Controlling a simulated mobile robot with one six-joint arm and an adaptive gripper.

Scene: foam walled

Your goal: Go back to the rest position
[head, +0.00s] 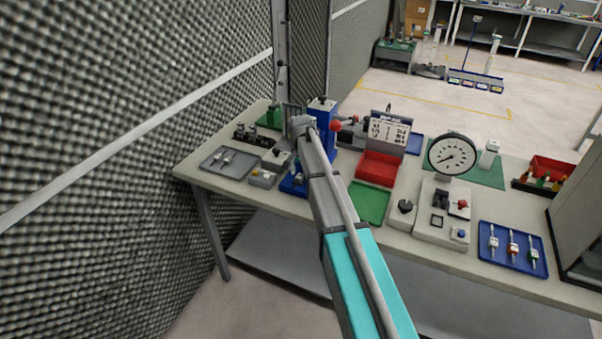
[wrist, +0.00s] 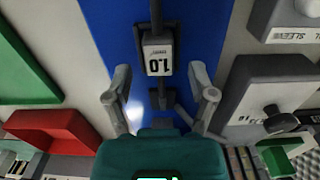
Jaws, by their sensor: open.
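My arm reaches from the bottom of the head view to the left part of the workbench (head: 470,262). My gripper (wrist: 160,78) is open in the wrist view, with one finger on each side of a small white block marked 1.0 (wrist: 158,57). The block sits on a dark holder in front of a blue surface. I see a gap between each finger and the block. In the head view the arm's end is at a blue upright device (head: 322,112) with a red knob (head: 336,126), and the fingers cannot be made out.
A grey tray (head: 211,169) lies left of my arm. A red bin (head: 377,168), a green tray (head: 368,202), a dial gauge (head: 452,154) and a blue tray with several plugs (head: 487,262) stand to the right. A foam wall (head: 120,110) rises close on the left.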

